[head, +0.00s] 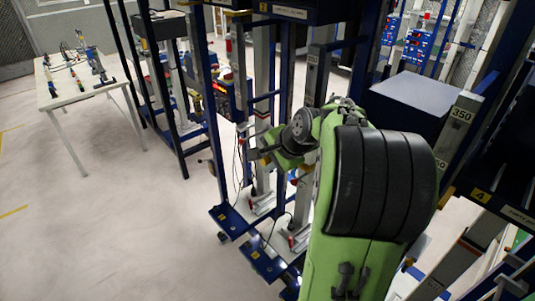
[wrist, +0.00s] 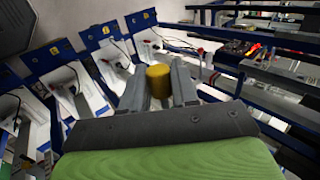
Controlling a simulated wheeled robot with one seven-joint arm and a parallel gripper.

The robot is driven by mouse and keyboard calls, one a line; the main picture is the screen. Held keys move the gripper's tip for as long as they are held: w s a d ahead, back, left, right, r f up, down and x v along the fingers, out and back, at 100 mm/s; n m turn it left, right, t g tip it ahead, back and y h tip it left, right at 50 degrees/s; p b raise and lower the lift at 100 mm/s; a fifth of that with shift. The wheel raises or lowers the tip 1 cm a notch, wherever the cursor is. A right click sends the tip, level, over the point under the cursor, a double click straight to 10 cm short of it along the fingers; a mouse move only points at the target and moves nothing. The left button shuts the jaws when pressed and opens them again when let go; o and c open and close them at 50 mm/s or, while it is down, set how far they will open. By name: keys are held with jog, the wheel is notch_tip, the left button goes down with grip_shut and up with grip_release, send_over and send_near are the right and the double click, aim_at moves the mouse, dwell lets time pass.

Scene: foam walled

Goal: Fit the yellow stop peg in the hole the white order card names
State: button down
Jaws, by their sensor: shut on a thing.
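The yellow stop peg (wrist: 159,82) is a short yellow cylinder in the wrist view. My gripper (wrist: 160,90) is shut on it, with a grey finger on each side and the peg's round end showing between the fingertips. In the head view my green arm reaches away toward the blue frames, and its wrist end (head: 285,150) is beside their uprights. I cannot make out the peg there. I cannot pick out the white order card or the named hole in either view.
Blue frames with grey posts (head: 313,75) stand close around my arm. A post marked 350 (head: 461,114) is at the right. A white table (head: 85,88) with tools stands at the far left. The floor between is clear. The wrist view shows several blue bases with yellow labels (wrist: 54,51).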

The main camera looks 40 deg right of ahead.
jog(key=shift+a+f, duration=0.1)
jog(key=shift+a+r, duration=0.1)
jog(key=shift+r, duration=0.1)
jog(key=shift+s+d+p, duration=0.1)
jog(key=shift+d+p, duration=0.2)
jog(key=shift+p, duration=0.15)
jog(key=d+p, duration=0.2)
jog(key=d, duration=0.2)
jog(key=shift+d, duration=0.65)
jog(key=shift+p, duration=0.55)
dwell(0.3)
jog(key=shift+d+p, duration=1.05)
jog(key=shift+d, duration=0.5)
